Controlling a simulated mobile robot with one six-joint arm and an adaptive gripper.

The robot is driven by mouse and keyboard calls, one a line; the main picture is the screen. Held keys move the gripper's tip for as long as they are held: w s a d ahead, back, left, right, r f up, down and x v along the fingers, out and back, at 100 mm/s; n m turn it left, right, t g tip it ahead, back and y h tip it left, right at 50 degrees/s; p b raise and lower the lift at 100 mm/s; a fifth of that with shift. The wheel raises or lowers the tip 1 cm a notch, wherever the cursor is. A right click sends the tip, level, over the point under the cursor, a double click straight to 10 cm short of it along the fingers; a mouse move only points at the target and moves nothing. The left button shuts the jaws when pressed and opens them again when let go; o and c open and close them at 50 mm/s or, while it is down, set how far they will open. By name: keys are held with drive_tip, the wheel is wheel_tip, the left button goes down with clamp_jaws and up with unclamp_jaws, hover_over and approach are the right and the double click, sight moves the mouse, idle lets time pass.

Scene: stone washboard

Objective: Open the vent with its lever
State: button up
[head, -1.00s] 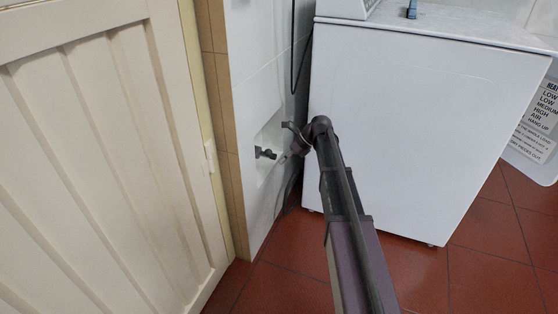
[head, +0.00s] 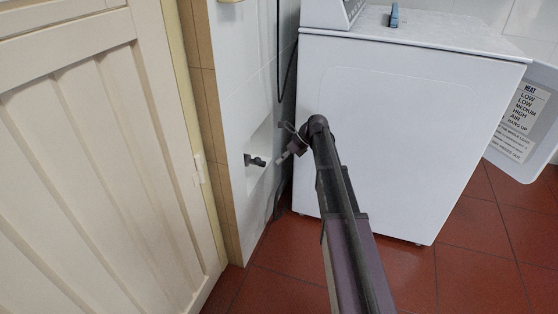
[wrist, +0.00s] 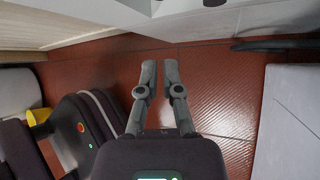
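A dark fitting (head: 255,160) sticks out of a recess (head: 262,142) in the white wall, left of the white machine. It looks like a valve or tap; I cannot tell whether it is the vent's lever. My gripper (head: 282,158) is just right of this fitting in the picture, tilted down and left, apparently apart from it. In the wrist view my gripper (wrist: 160,68) shows two grey fingers with a narrow gap and nothing between them. Only red floor shows through the gap. No vent can be clearly made out.
A white machine (head: 400,130) stands right behind my arm, with a small blue item (head: 394,16) on top. A cream panelled door (head: 95,170) fills the left. A labelled panel (head: 525,120) is at the right. Red tiled floor (head: 470,260) is clear in front.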

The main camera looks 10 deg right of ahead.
drive_tip(key=o, duration=0.7)
drive_tip(key=shift+r, duration=0.15)
drive_tip(key=shift+c, duration=0.2)
drive_tip(key=shift+o, duration=0.5)
drive_tip(key=shift+r+n+p, duration=0.15)
drive_tip(key=shift+n+p, duration=0.2)
drive_tip(key=shift+n, duration=0.15)
drive_tip(key=n+t+h+p, duration=0.15)
drive_tip(key=n+p, duration=0.65)
drive_tip(key=n, duration=0.9)
approach(257, 160)
drive_tip(key=d, duration=0.2)
drive_tip(key=n, duration=0.1)
drive_tip(key=r+n, duration=0.1)
drive_tip(key=n, duration=0.1)
drive_tip(key=r+n+p, duration=0.1)
drive_tip(key=shift+s+d+t, duration=0.1)
drive_tip(key=shift+d+t, duration=0.1)
drive_tip(key=shift+t, duration=0.05)
drive_tip(key=shift+a+f, duration=0.1)
drive_tip(key=shift+f, duration=0.15)
drive_tip(key=b+x, duration=1.1)
drive_tip(key=x, duration=0.2)
drive_tip(key=shift+f, duration=0.2)
